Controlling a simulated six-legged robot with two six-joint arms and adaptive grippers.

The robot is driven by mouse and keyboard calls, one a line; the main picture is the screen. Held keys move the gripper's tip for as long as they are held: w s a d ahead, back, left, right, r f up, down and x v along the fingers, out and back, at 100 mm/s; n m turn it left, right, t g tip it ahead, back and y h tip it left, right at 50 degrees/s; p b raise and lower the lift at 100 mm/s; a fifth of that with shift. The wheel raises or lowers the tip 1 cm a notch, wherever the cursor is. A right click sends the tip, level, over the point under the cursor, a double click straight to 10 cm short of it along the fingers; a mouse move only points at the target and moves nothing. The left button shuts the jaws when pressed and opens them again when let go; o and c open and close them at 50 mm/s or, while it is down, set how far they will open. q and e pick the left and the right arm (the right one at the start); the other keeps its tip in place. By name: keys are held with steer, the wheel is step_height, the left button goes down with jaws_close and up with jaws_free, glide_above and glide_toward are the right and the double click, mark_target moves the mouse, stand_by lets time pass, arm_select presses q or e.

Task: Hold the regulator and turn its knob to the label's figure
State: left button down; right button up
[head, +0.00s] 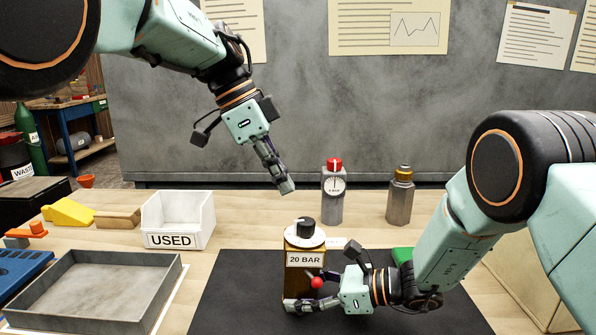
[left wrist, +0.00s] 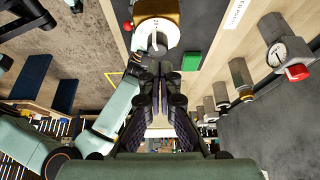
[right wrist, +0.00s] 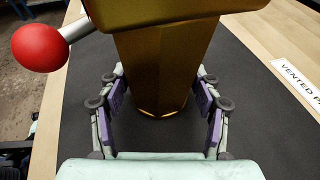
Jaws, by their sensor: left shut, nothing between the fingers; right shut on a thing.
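The regulator (head: 291,276) is a brass block with a "20 BAR" label (head: 305,260), standing upright on the black mat. On top are a white dial (head: 318,239) and a black knob (head: 306,226). A red ball on a lever (head: 317,283) sticks out of its front. My right gripper (head: 303,291) is shut on the regulator's lower body; the right wrist view shows its fingers on both sides of the brass body (right wrist: 165,60). My left gripper (head: 287,188) is shut and empty, above the knob and slightly left, apart from it. The knob's exact setting is too small to read.
A gauge with a red cap (head: 333,200) and a grey fitting with a brass top (head: 400,200) stand behind. A white "USED" bin (head: 178,222) and a grey tray (head: 95,290) are left. The black mat (head: 235,285) is bare left of the regulator.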

mark_target(297, 234)
arm_select(q)
steer(key=shift+s+f, duration=0.2)
steer(key=shift+f, duration=1.3)
steer(key=shift+s+f, duration=0.15)
steer(key=shift+f, duration=1.3)
steer(key=shift+d, duration=0.6)
steer(key=shift+w, duration=0.25)
steer(key=shift+a, duration=0.1)
steer(key=shift+a, duration=0.35)
step_height(297, 234, up, 6)
steer(key=shift+d, duration=0.15)
